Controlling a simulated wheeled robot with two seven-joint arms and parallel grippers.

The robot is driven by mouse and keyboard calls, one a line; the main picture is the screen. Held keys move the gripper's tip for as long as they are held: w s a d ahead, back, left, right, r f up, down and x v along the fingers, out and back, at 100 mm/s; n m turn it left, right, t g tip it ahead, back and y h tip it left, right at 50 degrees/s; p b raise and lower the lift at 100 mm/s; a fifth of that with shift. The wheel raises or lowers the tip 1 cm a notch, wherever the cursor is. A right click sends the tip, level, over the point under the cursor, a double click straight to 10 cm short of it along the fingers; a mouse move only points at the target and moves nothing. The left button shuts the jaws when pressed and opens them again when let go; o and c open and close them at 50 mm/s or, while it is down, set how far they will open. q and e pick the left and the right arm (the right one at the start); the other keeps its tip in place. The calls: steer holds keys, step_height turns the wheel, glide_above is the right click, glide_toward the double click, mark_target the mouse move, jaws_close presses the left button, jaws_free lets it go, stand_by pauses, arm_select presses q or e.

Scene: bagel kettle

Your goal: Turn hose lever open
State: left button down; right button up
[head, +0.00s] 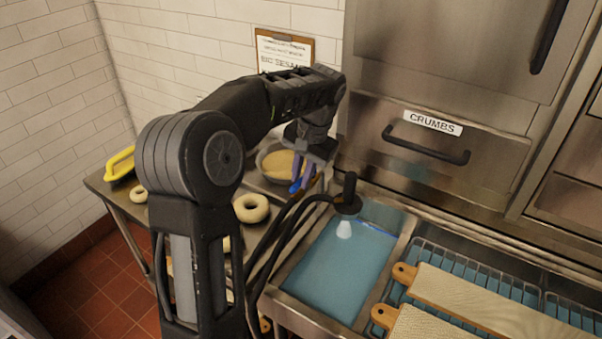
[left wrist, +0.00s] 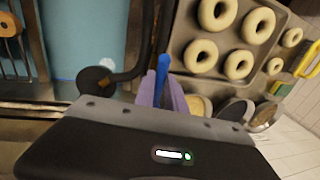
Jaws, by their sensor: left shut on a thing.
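My left gripper (head: 302,183) reaches down beside the sink, its purple fingers shut on a blue lever (head: 295,187). In the left wrist view the blue lever (left wrist: 163,66) sticks out past the purple fingertips (left wrist: 162,88). The black hose (head: 290,205) curves up close to the gripper and ends in a black nozzle head (head: 347,203) over the blue water (head: 335,265). A pale patch shows just under the nozzle; I cannot tell whether it is flowing water. In the left wrist view the nozzle head (left wrist: 95,80) is left of the fingers. The lever's base is hidden. My right gripper is out of view.
A tray of pale bagels (left wrist: 228,42) lies beside the sink. A metal bowl (head: 275,163) stands behind the gripper. The crumbs drawer (head: 425,145) is at the back. Wooden boards (head: 480,305) lie over a rack at right. A yellow-handled thing (head: 120,163) is at left.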

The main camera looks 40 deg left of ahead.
arm_select(q)
steer(key=shift+d, duration=0.1)
stand_by(0.3)
steer(key=c, duration=1.4)
jaws_free()
steer(key=shift+r, duration=0.1)
steer(key=shift+r, duration=0.3)
steer(key=r+p, duration=0.1)
steer(key=r, duration=0.1)
steer(key=d+r+p, duration=0.1)
steer(key=r, duration=0.1)
steer(key=r+p, duration=0.1)
steer(key=r, duration=0.1)
steer(key=shift+w+d+r, duration=0.1)
steer(key=shift+d+r, duration=0.15)
steer(key=shift+r, duration=0.15)
